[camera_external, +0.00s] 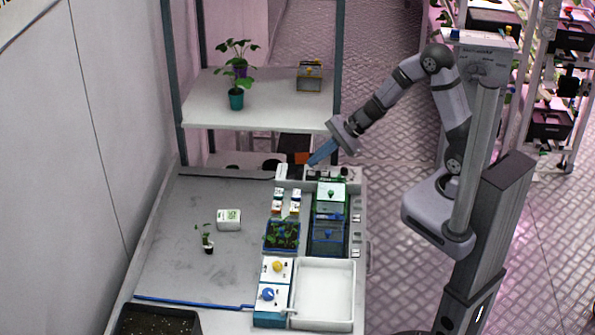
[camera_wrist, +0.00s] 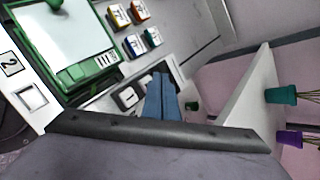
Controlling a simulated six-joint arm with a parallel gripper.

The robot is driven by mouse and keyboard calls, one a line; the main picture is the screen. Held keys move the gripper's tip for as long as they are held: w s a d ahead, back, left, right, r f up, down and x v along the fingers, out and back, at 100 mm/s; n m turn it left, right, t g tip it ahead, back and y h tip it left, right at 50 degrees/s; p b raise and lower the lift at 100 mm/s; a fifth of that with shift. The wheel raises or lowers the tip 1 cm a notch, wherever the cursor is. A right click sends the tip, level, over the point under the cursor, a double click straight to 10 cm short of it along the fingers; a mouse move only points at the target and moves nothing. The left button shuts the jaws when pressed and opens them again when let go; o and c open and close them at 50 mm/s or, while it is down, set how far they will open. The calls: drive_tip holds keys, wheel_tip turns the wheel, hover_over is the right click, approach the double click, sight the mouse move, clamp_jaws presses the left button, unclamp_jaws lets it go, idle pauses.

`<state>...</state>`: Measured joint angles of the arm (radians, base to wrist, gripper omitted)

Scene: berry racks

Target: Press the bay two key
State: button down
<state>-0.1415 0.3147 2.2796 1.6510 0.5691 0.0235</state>
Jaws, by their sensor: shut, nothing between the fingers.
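In the external view my gripper (camera_external: 313,161) points down and left, above the back end of the bench near the control strip (camera_external: 345,174). I cannot make out the key itself in the external view.
A green-framed box (camera_wrist: 62,38) stands near the key. Another white switch (camera_wrist: 128,97) is close beside my fingers. Small coloured boxes (camera_wrist: 132,45) lie past it. A shelf (camera_external: 265,110) with potted plants stands behind. The bench's left side (camera_external: 185,255) is mostly clear.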

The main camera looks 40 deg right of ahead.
wheel_tip(320, 180, up, 6)
drive_tip(key=p, duration=0.4)
drive_tip(key=shift+f, duration=0.2)
drive_tip(key=s+d+f+n+g+h, duration=0.2)
drive_tip(key=s+d+n+g+h, duration=0.3)
drive_tip(key=s+d+n, duration=1)
drive_tip(key=s+d+h, duration=0.2)
drive_tip(key=s+d, duration=0.2)
drive_tip(key=shift+d+f+n+h, duration=0.25)
drive_tip(key=shift+f+n+h, duration=0.05)
drive_tip(key=shift+f+h, duration=0.1)
drive_tip(key=shift+r, duration=0.1)
idle(2.5)
